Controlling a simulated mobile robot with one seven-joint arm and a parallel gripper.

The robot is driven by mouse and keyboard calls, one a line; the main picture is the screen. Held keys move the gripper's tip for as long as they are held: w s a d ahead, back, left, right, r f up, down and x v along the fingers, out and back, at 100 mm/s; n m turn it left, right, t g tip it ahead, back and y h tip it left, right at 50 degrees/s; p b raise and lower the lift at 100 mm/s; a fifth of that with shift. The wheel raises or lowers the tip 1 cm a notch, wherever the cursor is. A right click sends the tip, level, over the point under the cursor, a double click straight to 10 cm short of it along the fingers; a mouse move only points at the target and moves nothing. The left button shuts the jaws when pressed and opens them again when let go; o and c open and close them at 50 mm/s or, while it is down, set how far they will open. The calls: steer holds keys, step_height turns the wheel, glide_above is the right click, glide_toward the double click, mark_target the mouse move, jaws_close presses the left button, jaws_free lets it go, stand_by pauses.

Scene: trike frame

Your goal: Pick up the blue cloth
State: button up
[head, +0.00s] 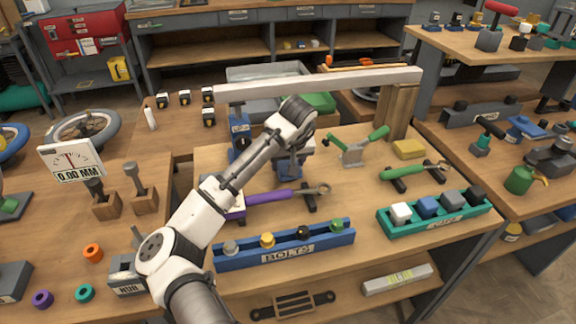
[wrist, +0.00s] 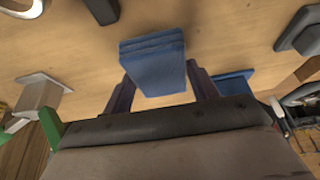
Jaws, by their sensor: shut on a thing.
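The blue cloth is a folded, layered block (wrist: 153,66) between the two dark fingers of my gripper (wrist: 160,92) in the wrist view. My gripper is shut on it. In the head view my gripper (head: 291,153) is low over the middle of the workbench, and blue shows just below it (head: 289,168). The wrist and arm hide part of it there. I cannot tell whether the cloth is touching the bench or just clear of it.
A purple-handled wrench (head: 277,197) rests on stands in front of the cloth. The blue bolts tray (head: 285,246) is nearer. A green-handled clamp (head: 352,150) is to the right. A grey overhead beam (head: 345,80) spans behind, with a blue post (head: 239,130) at left.

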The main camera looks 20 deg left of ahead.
step_height(320, 180, up, 19)
steer(key=shift+b, duration=0.45)
steer(key=shift+f, duration=0.1)
steer(key=o, duration=0.3)
steer(key=shift+c, duration=1.1)
steer(key=shift+s, duration=0.1)
